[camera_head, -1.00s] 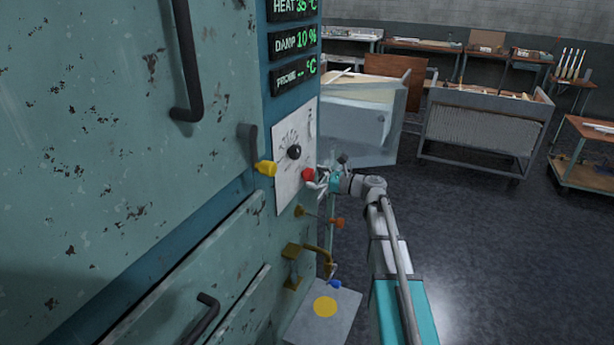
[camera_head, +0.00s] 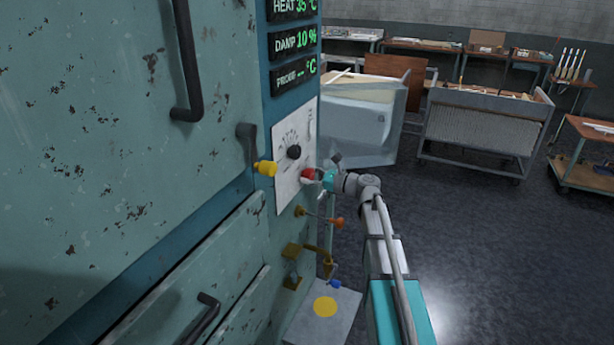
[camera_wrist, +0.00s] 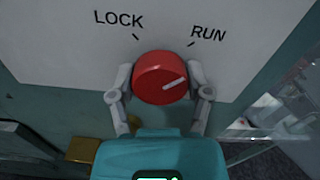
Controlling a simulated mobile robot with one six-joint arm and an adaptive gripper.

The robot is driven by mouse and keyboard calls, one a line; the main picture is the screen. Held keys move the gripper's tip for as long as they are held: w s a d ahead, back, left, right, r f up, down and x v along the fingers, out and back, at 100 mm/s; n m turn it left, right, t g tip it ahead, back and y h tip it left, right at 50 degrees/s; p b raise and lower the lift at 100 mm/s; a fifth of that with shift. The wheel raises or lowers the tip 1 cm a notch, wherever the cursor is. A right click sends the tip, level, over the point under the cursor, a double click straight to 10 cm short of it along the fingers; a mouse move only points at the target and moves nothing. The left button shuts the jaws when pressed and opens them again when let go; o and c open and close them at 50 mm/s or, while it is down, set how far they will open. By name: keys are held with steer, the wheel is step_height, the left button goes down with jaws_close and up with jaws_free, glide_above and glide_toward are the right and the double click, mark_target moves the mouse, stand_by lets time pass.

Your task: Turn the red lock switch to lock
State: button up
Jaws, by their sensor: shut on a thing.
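The red lock switch (camera_wrist: 160,78) is a round red knob on a white panel (camera_head: 292,150). In the wrist view its white mark points up and to the right, toward the RUN label (camera_wrist: 208,33). The LOCK label (camera_wrist: 119,19) is up and to the left of the knob. My gripper (camera_wrist: 160,85) has one finger on each side of the knob and is shut on it. In the head view the red switch (camera_head: 308,174) shows at the panel's lower right edge, with my gripper (camera_head: 314,175) at it.
A black dial (camera_head: 294,152) and a yellow handle (camera_head: 265,168) are close by on the left. Orange (camera_head: 337,223) and blue (camera_head: 334,284) handles and brass pipework (camera_head: 318,250) are below. Open floor (camera_head: 470,250) lies right of my arm.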

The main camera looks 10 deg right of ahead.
steer(key=shift+a, duration=0.2)
steer(key=shift+c, duration=0.2)
steer(key=shift+d, duration=0.1)
steer(key=shift+n, duration=0.3)
steer(key=shift+d+n, duration=0.1)
steer(key=shift+n, duration=1.1)
steer(key=n, duration=0.6)
steer(key=shift+f, duration=0.1)
steer(key=n, duration=0.4)
steer(key=shift+n, duration=2.6)
